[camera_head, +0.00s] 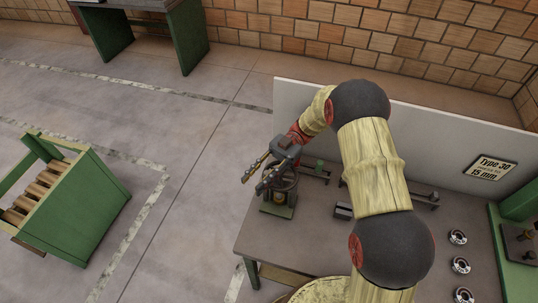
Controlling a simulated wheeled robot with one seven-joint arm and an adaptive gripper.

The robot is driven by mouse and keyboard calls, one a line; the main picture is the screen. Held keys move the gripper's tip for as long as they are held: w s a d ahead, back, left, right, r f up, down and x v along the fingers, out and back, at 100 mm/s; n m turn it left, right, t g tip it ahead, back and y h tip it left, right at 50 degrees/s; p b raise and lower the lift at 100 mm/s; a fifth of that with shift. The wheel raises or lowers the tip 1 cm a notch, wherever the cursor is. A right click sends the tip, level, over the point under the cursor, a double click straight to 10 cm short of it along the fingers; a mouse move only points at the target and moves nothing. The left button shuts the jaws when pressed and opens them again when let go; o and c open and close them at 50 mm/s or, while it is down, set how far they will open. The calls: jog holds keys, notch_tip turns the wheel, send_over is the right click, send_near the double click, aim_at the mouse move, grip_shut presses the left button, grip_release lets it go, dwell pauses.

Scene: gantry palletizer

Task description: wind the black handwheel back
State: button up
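The black handwheel (291,187) sits on a small stand with a green base (277,210) at the table's left end. My gripper (253,182) is over the wheel, its two fingers pointing down and to the left. The fingers are apart and I see nothing between their tips. The gripper hides part of the wheel's rim. I cannot tell whether a finger touches the wheel or its handle.
The grey table (310,240) has a pale back panel (440,150) with a sign (491,168). Several round metal parts (458,237) and small dark fixtures (343,211) lie to the right. A green roller conveyor (80,210) stands at left. The floor between is clear.

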jog(key=w+d+m+t+b, duration=0.2)
jog(key=w+m+t+b, duration=0.3)
jog(key=m+t+b, duration=0.4)
jog(key=w+d+m+t+b, duration=0.2)
jog(key=w+m+t+b, duration=0.4)
jog(key=t, duration=1.1)
jog(key=shift+d+m+b, duration=0.3)
jog(key=shift+m+b, duration=1.5)
jog(key=shift+b, duration=1)
jog(key=shift+d, duration=0.1)
jog(key=s+d+p, duration=0.3)
jog(key=s+d, duration=0.1)
jog(key=d, duration=0.3)
jog(key=shift+s+d, duration=0.25)
jog(key=shift+d, duration=0.05)
jog(key=shift+r+p, duration=0.1)
jog(key=shift+p, duration=0.35)
